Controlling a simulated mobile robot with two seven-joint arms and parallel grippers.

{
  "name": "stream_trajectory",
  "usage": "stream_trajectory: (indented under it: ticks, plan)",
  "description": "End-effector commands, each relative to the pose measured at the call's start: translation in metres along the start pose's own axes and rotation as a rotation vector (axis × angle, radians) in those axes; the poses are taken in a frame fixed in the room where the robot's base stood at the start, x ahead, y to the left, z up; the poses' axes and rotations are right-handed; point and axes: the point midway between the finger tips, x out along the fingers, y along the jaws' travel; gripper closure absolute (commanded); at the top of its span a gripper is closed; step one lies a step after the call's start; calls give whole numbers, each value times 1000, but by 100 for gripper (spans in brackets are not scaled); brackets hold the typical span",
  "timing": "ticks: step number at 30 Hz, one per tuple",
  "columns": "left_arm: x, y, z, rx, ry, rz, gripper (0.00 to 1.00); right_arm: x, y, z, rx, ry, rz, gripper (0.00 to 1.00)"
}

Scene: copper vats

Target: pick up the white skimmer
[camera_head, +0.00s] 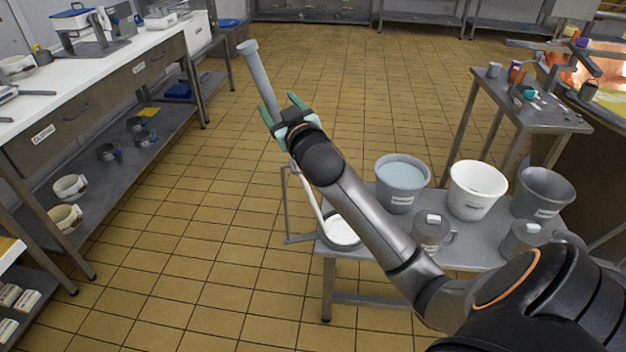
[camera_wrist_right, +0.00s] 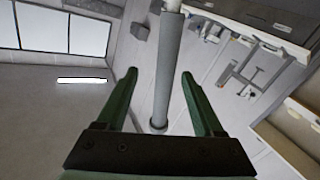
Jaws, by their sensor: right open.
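The white skimmer has a thick grey grip (camera_head: 261,78) with a capped top end, and below my gripper a thin white shaft runs down to a white disc (camera_head: 342,231) at the left end of the low metal table. It leans at a slant, its middle hidden by my wrist. My right gripper (camera_head: 280,106), with green fingers, is open around or just short of the grey grip. In the right wrist view the grip (camera_wrist_right: 166,70) shows between the two spread fingers (camera_wrist_right: 160,77), with gaps on both sides. My left gripper is out of view.
A thin metal frame (camera_head: 287,205) stands by the skimmer at the low table (camera_head: 375,258). Several grey and white buckets (camera_head: 478,190) and cups crowd that table beneath my right arm. A long bench (camera_head: 110,75) lines the left. The tiled floor between is clear.

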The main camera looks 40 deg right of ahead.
Motion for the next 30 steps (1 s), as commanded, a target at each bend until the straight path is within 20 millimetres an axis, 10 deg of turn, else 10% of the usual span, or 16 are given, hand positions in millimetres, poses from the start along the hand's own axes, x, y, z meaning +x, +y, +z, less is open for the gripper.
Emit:
stream_trajectory:
  ticks: [30]
  plan:
    - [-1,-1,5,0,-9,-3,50,74,-9,2,0,-1,-2,31]
